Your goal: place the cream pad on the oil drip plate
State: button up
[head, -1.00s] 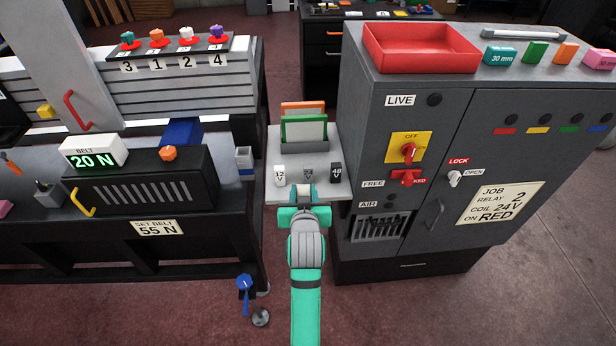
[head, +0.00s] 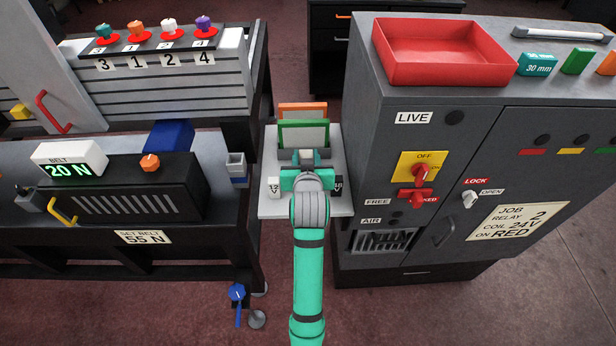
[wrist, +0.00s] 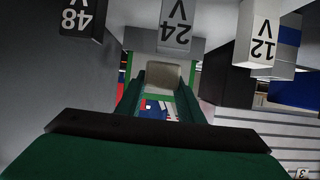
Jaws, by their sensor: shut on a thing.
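My gripper (head: 307,165) is over the small grey side shelf (head: 262,207), in front of the upright framed cards. In the wrist view, its green fingers (wrist: 162,92) are closed on a cream block, which I take for the cream pad (wrist: 165,75). In the head view the pad is mostly hidden by my gripper. I cannot pick out a thing that is clearly the oil drip plate.
A 12 V block (head: 274,188) and a 48 V block (head: 338,187) flank my gripper; a 24 V block (wrist: 177,25) shows in the wrist view. A green-framed card (head: 303,125) stands behind. The grey cabinet (head: 400,150) with a red tray (head: 445,72) is right.

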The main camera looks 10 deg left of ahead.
jog(key=f, duration=0.4)
jog(key=shift+s+a, duration=0.15)
jog(key=shift+s, duration=0.2)
jog(key=shift+f, duration=1.9)
jog(key=shift+f, duration=0.1)
jog(key=o, duration=1.1)
jog(key=shift+c, duration=0.2)
